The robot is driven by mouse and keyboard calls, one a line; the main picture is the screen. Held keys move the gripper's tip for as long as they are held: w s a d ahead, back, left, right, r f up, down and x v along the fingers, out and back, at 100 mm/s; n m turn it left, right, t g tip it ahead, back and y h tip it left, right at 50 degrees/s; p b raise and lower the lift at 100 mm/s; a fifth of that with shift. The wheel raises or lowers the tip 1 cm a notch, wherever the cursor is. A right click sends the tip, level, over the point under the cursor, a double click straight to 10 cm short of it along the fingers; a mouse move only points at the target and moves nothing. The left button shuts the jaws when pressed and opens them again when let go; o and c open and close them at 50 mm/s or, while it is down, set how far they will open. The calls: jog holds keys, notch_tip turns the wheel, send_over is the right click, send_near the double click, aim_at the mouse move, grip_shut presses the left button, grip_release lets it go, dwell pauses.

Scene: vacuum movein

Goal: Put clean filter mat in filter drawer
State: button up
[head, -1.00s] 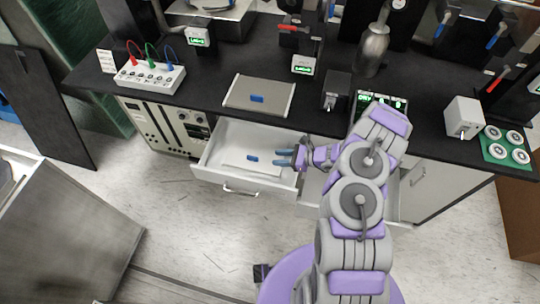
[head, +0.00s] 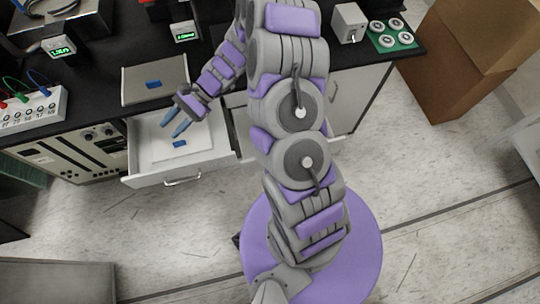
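An open white drawer (head: 146,179) sticks out below the black bench. A flat white mat (head: 186,151) with a blue tab (head: 180,144) lies inside it. A grey mat (head: 137,97) with a darker frame and a blue tab (head: 153,85) lies on the bench top above the drawer. The frames do not label which mat is clean. My gripper (head: 170,128) is over the drawer's back part, just above the white mat's tab, with its blue fingers apart and nothing between them. My wrist hides part of the drawer's back right.
A white box with coloured cables (head: 35,110) stands on the bench at left. A small white box (head: 348,22) and a green board with white discs (head: 392,34) are at right. A cardboard box (head: 470,60) stands at far right. Floor in front is clear.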

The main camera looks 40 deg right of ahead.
jog(key=s+r+n+g+h, duration=0.3)
jog(key=s+r+n+h, duration=0.4)
jog(key=s+r, duration=0.75)
jog(key=s+d+r+n+t+h, duration=0.2)
jog(key=s+d+n+h, duration=0.3)
jog(key=s+d, duration=0.7)
jog(key=s+h, duration=0.1)
jog(key=s, duration=0.3)
jog(key=shift+s+d+r+n, duration=0.2)
jog(key=shift+r+n, duration=0.1)
jog(key=shift+s, duration=0.1)
